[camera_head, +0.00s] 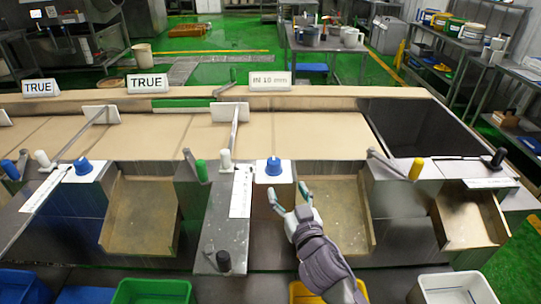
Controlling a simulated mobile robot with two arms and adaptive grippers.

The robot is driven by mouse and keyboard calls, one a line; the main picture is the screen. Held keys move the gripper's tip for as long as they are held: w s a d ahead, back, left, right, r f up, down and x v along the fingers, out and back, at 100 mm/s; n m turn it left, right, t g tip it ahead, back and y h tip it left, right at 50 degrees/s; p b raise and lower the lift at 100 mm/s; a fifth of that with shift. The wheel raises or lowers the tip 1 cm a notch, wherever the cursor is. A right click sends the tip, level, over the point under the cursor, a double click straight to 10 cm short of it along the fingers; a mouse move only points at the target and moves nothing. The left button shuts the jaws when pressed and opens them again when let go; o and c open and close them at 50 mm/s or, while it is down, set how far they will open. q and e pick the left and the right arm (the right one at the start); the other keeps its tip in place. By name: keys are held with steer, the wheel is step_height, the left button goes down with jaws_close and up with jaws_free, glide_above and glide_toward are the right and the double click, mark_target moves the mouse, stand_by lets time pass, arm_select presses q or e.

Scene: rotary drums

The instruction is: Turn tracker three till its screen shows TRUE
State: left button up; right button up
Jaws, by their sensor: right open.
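Three white screens stand along the back of the bench. The left screen (40,88) and the middle screen (147,83) read TRUE. The right screen (270,81) shows small text that looks like "IN 10 min". A blue round knob (273,166) sits on a white plate in front of the right screen, and a second blue knob (83,166) is further left. I see no number marking tracker three. My right gripper (288,190) is open and empty just in front of the right blue knob, its fingertips pointing at it and apparently apart from it. My left gripper is not in view.
Brown chutes (140,215) slope to the front. Green (152,291), blue, yellow and white bins (455,288) stand below. The tan bench top behind the knobs is mostly clear.

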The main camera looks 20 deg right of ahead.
mark_target(276, 166)
steer(key=w+p, duration=0.1)
steer(key=w, duration=0.5)
steer(key=w+p, duration=0.1)
steer(key=w, duration=0.5)
steer(key=shift+d+r, duration=0.15)
steer(key=shift+w, duration=0.45)
steer(key=shift+s, duration=0.1)
steer(key=shift+c, duration=1.4)
steer(key=c, duration=0.9)
arm_select(q)
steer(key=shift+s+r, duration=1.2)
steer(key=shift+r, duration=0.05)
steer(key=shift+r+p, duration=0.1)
steer(key=shift+p, duration=0.25)
